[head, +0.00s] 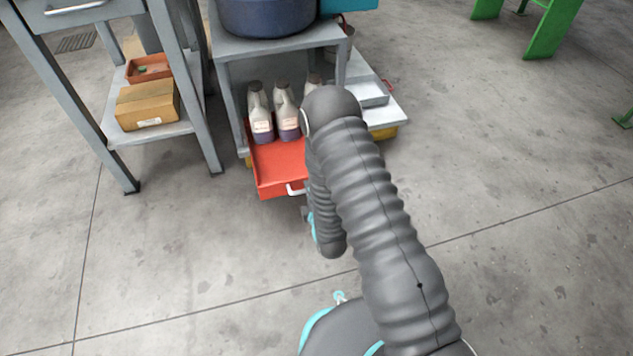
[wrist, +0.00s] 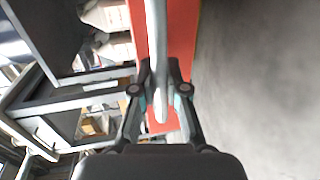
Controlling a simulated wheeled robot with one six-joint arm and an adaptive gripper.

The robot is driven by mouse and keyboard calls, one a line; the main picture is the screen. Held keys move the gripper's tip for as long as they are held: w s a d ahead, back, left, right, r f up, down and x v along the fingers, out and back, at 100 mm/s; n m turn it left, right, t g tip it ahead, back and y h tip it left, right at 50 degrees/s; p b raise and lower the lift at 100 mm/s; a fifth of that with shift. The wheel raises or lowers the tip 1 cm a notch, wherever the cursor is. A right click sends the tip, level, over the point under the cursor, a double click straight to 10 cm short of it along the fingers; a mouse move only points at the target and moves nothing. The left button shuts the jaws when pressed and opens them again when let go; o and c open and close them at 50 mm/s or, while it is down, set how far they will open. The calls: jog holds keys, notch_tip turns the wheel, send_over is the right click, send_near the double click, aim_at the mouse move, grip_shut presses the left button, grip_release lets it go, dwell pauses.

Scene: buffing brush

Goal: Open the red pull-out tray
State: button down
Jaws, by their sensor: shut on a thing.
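The red pull-out tray (head: 275,168) sticks out from the bottom of a grey shelf unit in the head view, partly pulled out, with its right part hidden behind my arm. It carries several bottles (head: 288,122) with white labels. A pale bar handle (head: 295,190) is on its front. In the wrist view, the handle (wrist: 157,60) runs down between the fingers of my gripper (wrist: 160,95), which is shut on it. The red tray front (wrist: 185,45) is behind the handle there. In the head view my arm hides the gripper.
A grey table (head: 165,128) with a cardboard box (head: 147,105) on its lower shelf stands at the left. A blue pot (head: 267,15) sits on the shelf unit (head: 230,75). Grey trays (head: 372,92) lie at the unit's right. The floor in front is clear.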

jog(key=shift+s, duration=0.2)
jog(key=c, duration=1.2)
grip_release()
jog(key=v, duration=1.2)
